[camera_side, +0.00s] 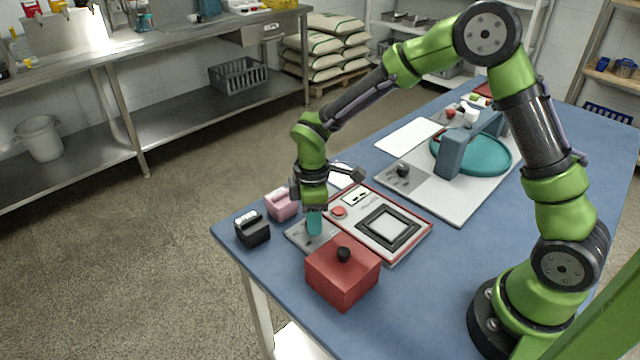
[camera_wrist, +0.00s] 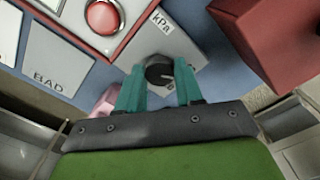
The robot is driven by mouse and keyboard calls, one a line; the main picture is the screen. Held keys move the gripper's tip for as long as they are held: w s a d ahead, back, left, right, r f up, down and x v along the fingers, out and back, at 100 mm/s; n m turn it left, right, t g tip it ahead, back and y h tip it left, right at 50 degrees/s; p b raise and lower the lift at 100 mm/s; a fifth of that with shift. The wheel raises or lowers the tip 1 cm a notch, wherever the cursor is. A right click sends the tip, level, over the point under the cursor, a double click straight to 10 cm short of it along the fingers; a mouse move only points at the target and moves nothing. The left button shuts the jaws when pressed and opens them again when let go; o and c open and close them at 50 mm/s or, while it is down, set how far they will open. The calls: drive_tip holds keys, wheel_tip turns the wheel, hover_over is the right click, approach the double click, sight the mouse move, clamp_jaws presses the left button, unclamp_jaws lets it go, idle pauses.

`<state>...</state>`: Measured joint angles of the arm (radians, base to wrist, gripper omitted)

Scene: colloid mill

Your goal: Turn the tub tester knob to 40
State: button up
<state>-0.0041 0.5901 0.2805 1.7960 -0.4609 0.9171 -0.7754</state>
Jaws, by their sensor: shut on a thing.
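The tub tester (camera_side: 405,248) is a pale panel with a red rim, a red button and a dark-framed square window, lying on the blue table. A grey plate beside its left edge, marked "kPa" (camera_wrist: 160,18), carries the black tester knob (camera_wrist: 158,71). My gripper (camera_side: 314,229) points down over this plate, and its teal fingers hide the knob in the side view. In the wrist view my gripper (camera_wrist: 161,73) has one finger on each side of the knob and is shut on it. The knob's scale is too hidden to read.
A red box (camera_side: 342,283) with a black knob on top stands close in front of the plate. A black block (camera_side: 252,232) and a pink block (camera_side: 281,204) stand to the left. A grey board (camera_side: 455,207) with a teal round part lies behind right.

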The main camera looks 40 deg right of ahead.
idle(0.3)
drive_tip(key=o, duration=1)
drive_tip(key=shift+o, duration=0.2)
drive_tip(key=shift+r, duration=0.1)
wheel_tip(320, 180, up, 17)
